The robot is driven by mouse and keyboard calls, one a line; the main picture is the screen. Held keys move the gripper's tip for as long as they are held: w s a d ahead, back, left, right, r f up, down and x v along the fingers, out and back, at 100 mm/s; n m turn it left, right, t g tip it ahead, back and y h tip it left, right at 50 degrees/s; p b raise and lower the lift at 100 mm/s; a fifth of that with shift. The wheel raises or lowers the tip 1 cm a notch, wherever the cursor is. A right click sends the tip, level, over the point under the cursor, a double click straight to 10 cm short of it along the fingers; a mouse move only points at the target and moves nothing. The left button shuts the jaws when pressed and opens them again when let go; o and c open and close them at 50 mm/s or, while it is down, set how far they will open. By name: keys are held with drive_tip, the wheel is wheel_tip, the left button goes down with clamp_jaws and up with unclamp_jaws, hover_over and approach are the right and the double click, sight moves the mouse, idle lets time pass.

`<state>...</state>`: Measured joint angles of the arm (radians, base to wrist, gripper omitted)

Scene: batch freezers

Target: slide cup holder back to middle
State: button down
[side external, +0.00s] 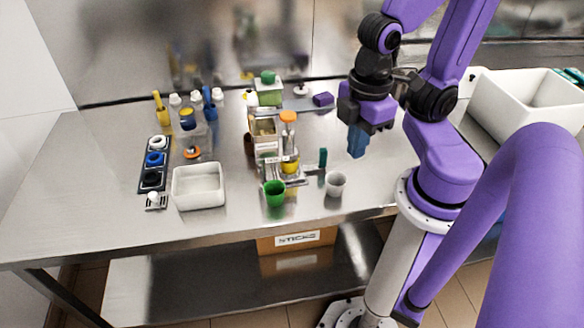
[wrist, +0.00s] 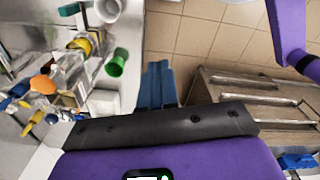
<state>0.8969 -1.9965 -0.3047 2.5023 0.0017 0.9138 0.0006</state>
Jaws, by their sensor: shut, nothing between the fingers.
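The small batch freezer (side external: 266,135) stands mid-table with an orange-topped part and a yellow ring at its front. What looks like the grey cup holder (side external: 312,168) is a flat slide at its base, with a dark green upright handle (side external: 322,157) toward its right end. In the wrist view the handle (wrist: 70,9) shows at the top left. A green cup (side external: 274,193) and a white cup (side external: 336,183) stand in front; I cannot tell whether either touches the holder. My gripper (side external: 356,151) is shut and empty, raised to the right of the handle, apart from it.
A white bin (side external: 198,186), a dark rack of rings (side external: 154,165) and several bottles (side external: 190,105) stand at left. A purple block (side external: 323,100) lies behind. A large white tub (side external: 525,100) is at right. The front left of the steel table (side external: 95,215) is clear.

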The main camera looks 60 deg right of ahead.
idle(0.4)
drive_tip(key=c, duration=1.3)
unclamp_jaws()
drive_tip(key=o, duration=0.3)
drive_tip(key=shift+w+d+f, duration=0.1)
drive_tip(key=shift+w, duration=0.25)
drive_tip(key=m, duration=0.4)
hover_over(324, 150)
wheel_tip(324, 150, down, 5)
drive_tip(key=shift+f, duration=8.25)
clamp_jaws()
